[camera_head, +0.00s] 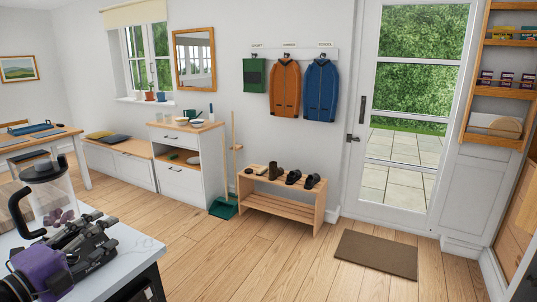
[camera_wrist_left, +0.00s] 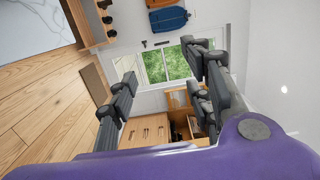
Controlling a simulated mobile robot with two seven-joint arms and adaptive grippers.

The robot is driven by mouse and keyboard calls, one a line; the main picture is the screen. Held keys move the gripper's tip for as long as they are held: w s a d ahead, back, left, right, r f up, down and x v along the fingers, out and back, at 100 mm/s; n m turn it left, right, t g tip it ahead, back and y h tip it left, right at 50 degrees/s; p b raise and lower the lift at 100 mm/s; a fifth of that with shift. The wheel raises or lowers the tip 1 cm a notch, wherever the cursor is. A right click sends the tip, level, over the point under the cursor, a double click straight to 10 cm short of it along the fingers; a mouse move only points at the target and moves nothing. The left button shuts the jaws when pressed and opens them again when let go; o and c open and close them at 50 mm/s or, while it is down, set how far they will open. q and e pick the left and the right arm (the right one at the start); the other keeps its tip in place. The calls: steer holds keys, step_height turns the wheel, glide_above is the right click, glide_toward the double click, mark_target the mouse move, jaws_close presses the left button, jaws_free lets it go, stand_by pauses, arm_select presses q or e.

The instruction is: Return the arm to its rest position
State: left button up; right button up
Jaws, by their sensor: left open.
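My left gripper (camera_head: 98,226) is at the lower left of the head view, over the white countertop (camera_head: 128,250). Its dark fingers point right and its body has a purple cover. In the left wrist view the two fingers (camera_wrist_left: 165,75) stand well apart with nothing between them. A clear jug (camera_head: 62,196) with a black handle and lid stands just behind the gripper; its lower part is partly hidden by the gripper. I cannot tell whether they touch. My right gripper is not in either view.
A shoe bench (camera_head: 283,209), a glazed door (camera_head: 407,120), a doormat (camera_head: 376,254) and a white cabinet (camera_head: 178,177) stand across the room. Wall shelves (camera_head: 500,92) are at the right. The wooden floor (camera_head: 270,265) between is clear.

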arm_select(q)
steer(key=s+f+n+g+y, duration=0.15)
steer(key=s+f+n, duration=0.35)
steer(key=f, duration=0.5)
steer(key=s+f+n+g+y+p, duration=0.1)
steer(key=s+f+n+y, duration=0.3)
steer(key=f, duration=0.5)
steer(key=s+f+n+g+y, duration=0.1)
steer(key=s+f+n+y, duration=0.1)
steer(key=s+f+n, duration=0.6)
steer(key=s+d+f+n+g+p, duration=0.1)
steer(key=s+d+f+n+g, duration=0.1)
steer(key=s+d+f, duration=0.5)
steer(key=s+d+f+n+g+p, duration=0.1)
steer(key=s+d+f+n+g, duration=0.1)
steer(key=s+d+f, duration=0.5)
steer(key=s+d+n, duration=0.1)
steer(key=s+d, duration=0.2)
steer(key=s, duration=0.2)
steer(key=shift+s+d+g+h, duration=0.3)
steer(key=shift+d+g+h, duration=0.05)
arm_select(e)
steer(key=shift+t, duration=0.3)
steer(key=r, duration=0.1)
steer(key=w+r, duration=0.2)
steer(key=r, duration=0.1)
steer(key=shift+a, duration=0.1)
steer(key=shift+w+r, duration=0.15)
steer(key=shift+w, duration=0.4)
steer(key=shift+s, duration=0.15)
